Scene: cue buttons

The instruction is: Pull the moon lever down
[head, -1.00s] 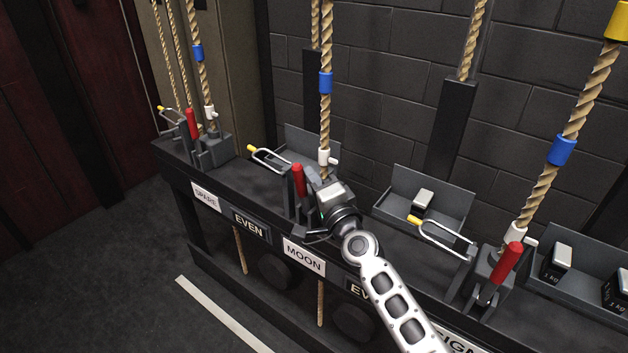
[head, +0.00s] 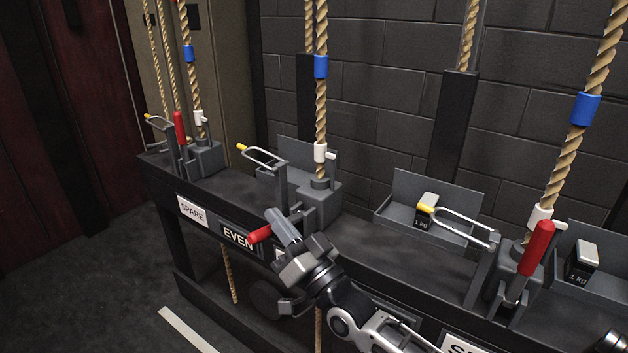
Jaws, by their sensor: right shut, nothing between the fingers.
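The moon lever's red handle (head: 260,234) is in the middle of the head view, swung down and pointing out over the front edge of the rail, toward the left. Its grey block (head: 318,204) stands behind it, with a rope passing up through it. My right gripper (head: 278,222) is shut and empty, its fingers just right of and above the red handle. Whether they touch it I cannot tell. The gripper and arm hide the MOON label and part of the lever. My left gripper is not in view.
The spare lever (head: 180,129) at the left and another red lever (head: 536,248) at the right both stand up. Yellow-tipped metal loops (head: 262,157) stick out beside the ropes.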

